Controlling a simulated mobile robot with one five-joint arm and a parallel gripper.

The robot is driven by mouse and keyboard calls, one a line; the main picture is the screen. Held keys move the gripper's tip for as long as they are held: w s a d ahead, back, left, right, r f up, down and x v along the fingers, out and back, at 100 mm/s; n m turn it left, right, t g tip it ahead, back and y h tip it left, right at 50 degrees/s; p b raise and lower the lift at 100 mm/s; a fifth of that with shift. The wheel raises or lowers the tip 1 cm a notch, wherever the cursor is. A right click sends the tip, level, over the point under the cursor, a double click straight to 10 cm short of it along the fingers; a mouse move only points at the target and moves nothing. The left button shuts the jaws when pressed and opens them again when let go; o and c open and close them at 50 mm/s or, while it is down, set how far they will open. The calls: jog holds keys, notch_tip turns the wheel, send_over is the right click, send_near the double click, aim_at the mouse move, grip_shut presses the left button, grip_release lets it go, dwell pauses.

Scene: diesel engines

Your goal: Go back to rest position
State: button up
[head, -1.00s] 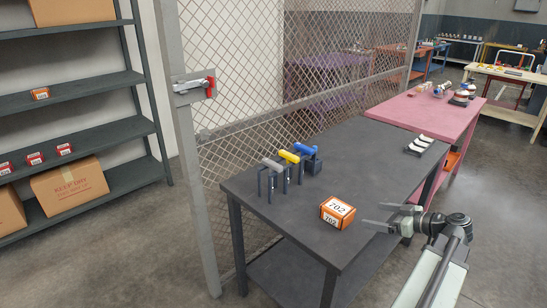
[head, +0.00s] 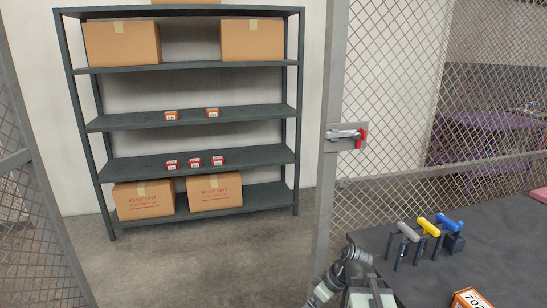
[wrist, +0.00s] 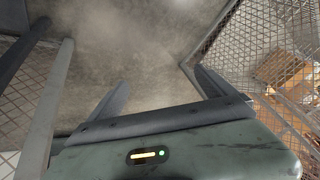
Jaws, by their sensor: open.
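My gripper shows in the wrist view (wrist: 160,95), with its two fingers spread wide apart and nothing between them; bare concrete floor lies beyond. In the head view my arm is folded at the bottom, left of the dark table (head: 400,268), and its fingertips are cut off or hidden there. An orange box marked 702 (head: 470,299) sits on the table, partly out of the frame, apart from my arm.
A mesh fence with a post and red-handled latch (head: 347,138) stands beside the table. A rack (head: 190,122) holds cartons and small orange and red boxes. Grey, yellow and blue-handled tools (head: 428,228) stand on the table. The floor (head: 230,262) before the rack is clear.

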jog(key=s+d+f+m+h, duration=0.2)
jog(key=d+m+h, duration=0.3)
jog(key=m, duration=0.4)
jog(key=shift+s+d+f+m+g+h, duration=0.25)
jog(key=shift+s+d+m+g+h, duration=0.05)
jog(key=shift+s+m+g, duration=0.1)
